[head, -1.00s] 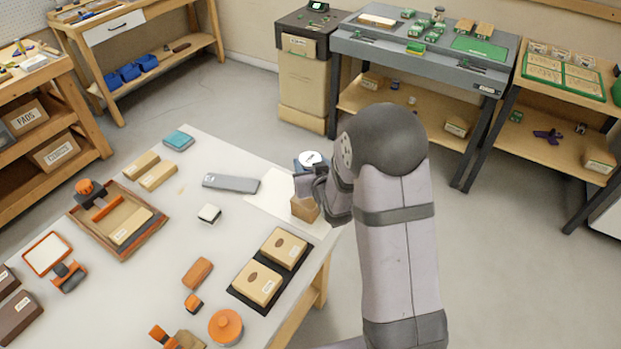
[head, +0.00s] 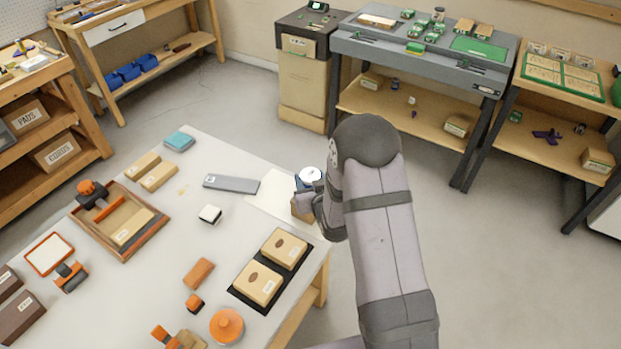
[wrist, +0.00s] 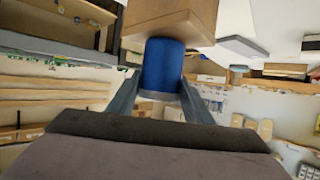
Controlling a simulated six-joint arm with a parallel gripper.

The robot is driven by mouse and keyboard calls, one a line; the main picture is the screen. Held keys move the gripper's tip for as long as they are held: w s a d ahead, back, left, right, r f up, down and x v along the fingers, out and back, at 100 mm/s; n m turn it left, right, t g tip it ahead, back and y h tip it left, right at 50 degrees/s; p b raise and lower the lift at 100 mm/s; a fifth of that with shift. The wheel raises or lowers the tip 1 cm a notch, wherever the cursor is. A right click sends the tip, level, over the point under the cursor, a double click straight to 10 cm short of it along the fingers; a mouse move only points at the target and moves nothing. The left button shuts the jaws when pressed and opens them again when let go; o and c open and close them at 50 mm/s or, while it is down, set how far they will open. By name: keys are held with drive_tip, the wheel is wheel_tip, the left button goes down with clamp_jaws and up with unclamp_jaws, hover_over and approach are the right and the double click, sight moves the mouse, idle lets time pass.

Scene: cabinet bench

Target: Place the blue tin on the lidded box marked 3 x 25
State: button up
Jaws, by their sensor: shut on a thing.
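The blue tin (head: 303,184) with a pale round top is in my gripper (wrist: 160,78), at the right edge of the bench. The wrist view shows the blue tin (wrist: 163,63) upright between the two fingers, which are shut on its sides. A tan cardboard box (head: 302,209) is directly below the tin in the head view. The box (wrist: 180,15) meets the tin's end in the wrist view; whether they touch is not clear. I cannot read any 3 x 25 marking on it. My wrist hides part of the tin and box in the head view.
A white sheet (head: 270,200) lies beside the box, with a grey flat block (head: 231,183) to its left. A black tray (head: 242,297) with two tan boxes is nearer the front. The bench's right edge is close to the box.

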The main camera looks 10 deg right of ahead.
drive_tip(key=shift+f, duration=0.2)
drive_tip(key=o, duration=1.2)
drive_tip(key=shift+r, duration=0.15)
drive_tip(key=shift+r, duration=0.15)
drive_tip(key=shift+s, duration=0.3)
drive_tip(key=p+v, duration=0.6)
drive_tip(key=v, duration=0.5)
drive_tip(key=shift+r, duration=0.25)
